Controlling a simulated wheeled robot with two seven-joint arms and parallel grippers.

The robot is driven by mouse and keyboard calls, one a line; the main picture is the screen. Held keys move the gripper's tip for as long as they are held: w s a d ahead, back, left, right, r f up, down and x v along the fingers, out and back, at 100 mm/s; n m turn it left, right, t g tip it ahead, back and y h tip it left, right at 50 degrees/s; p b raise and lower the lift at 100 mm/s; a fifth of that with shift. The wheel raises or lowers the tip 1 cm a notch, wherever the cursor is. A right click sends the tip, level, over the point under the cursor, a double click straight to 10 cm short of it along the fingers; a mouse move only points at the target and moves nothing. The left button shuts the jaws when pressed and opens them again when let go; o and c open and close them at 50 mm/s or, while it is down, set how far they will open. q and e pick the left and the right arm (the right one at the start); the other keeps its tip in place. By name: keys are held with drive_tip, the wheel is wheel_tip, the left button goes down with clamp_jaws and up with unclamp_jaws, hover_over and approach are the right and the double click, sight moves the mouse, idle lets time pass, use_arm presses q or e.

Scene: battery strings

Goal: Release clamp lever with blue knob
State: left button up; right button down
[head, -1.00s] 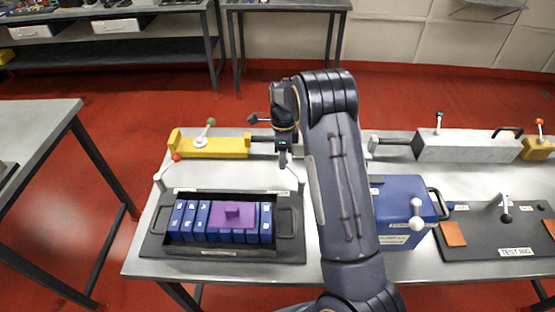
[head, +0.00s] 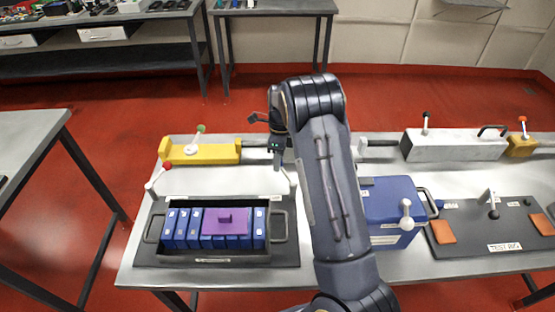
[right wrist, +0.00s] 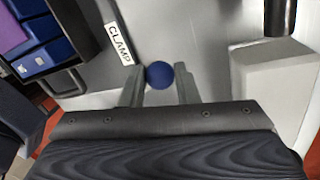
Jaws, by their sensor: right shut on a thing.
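The blue knob (right wrist: 159,75) shows in the right wrist view between my right gripper's two fingertips, next to a white CLAMP label (right wrist: 117,43). My right gripper (head: 277,163) is shut on this knob. In the head view the gripper hides the knob, and the clamp's pale lever (head: 290,181) shows below it, at the right back corner of the black tray (head: 215,259). The tray holds blue battery cells (head: 181,228) and a purple block (head: 226,223). My left gripper is not in view.
A second lever with a red knob (head: 163,164) stands at the tray's left back corner. A yellow fixture (head: 205,152) lies behind the tray. A blue box (head: 393,200) and a test rig plate (head: 470,238) are right of my arm.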

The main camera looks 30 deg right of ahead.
drive_tip(key=c, duration=1.2)
unclamp_jaws()
drive_tip(key=shift+d+r, duration=0.1)
drive_tip(key=shift+d, duration=0.45)
drive_tip(key=shift+o, duration=0.5)
drive_tip(key=shift+s, duration=0.1)
drive_tip(key=shift+a, duration=0.1)
wheel_tip(320, 180, up, 8)
drive_tip(key=w+d, duration=0.1)
drive_tip(key=shift+f+b, duration=0.2)
drive_tip(key=shift+b, duration=0.25)
